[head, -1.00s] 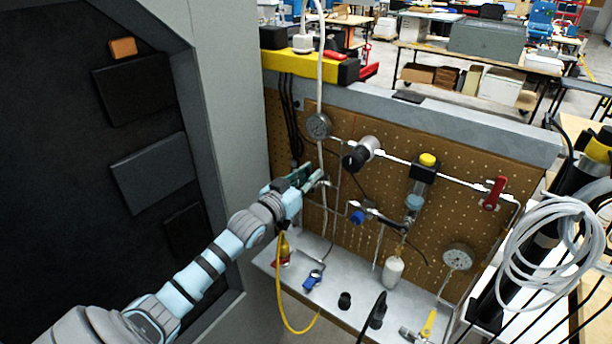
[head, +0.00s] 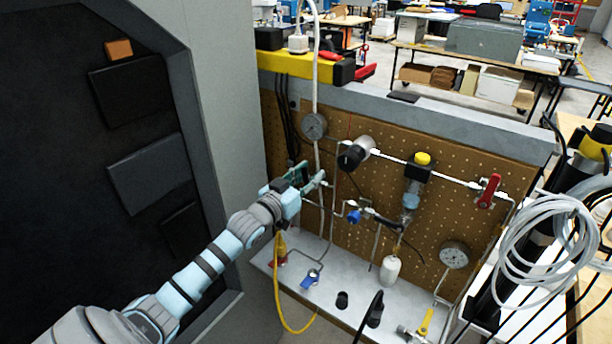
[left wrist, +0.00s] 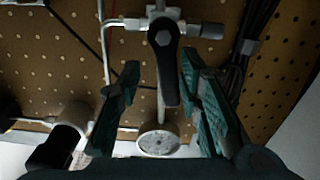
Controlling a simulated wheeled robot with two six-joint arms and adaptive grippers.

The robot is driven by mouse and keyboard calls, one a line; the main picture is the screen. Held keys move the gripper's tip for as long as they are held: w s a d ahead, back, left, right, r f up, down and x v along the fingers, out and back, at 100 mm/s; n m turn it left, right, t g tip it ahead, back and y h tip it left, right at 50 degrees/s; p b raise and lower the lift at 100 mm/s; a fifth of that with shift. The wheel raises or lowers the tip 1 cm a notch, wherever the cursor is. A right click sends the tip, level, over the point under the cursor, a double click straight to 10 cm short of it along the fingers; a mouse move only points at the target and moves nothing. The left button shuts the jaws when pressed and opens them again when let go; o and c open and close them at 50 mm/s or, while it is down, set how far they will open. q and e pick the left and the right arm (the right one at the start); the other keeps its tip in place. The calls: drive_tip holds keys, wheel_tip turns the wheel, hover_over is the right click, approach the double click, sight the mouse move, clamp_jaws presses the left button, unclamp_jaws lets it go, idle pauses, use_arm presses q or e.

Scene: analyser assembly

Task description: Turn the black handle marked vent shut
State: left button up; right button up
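A black lever handle (left wrist: 165,68) shows in the left wrist view, pivoting on a metal valve fitting (left wrist: 172,18). It lies roughly along the thin tube that runs to the round gauge (left wrist: 158,141). I cannot read any marking on it. My left gripper (left wrist: 159,72) is open, with one green-padded finger on each side of the handle; I see gaps between the fingers and the handle. In the head view my left gripper (head: 312,181) is at the pegboard just below the upper gauge (head: 314,125) and hides this handle. My right gripper is not in view.
The pegboard (head: 290,180) also carries a black-capped regulator (head: 354,154), a blue knob (head: 354,216), a red handle (head: 488,190) and a lower gauge (head: 454,255). A grey cabinet wall (head: 225,100) stands close on the left. A yellow hose (head: 279,290) hangs below my gripper.

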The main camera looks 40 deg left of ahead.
use_arm(q)
drive_tip(key=shift+d, duration=0.1)
drive_tip(key=shift+s+a, duration=0.15)
drive_tip(key=shift+a, duration=0.1)
drive_tip(key=shift+s+f, duration=0.1)
drive_tip(key=shift+s, duration=0.2)
drive_tip(key=s, duration=0.6)
drive_tip(key=shift+s+d, duration=0.25)
drive_tip(key=shift+s, duration=0.1)
drive_tip(key=shift+r, duration=0.25)
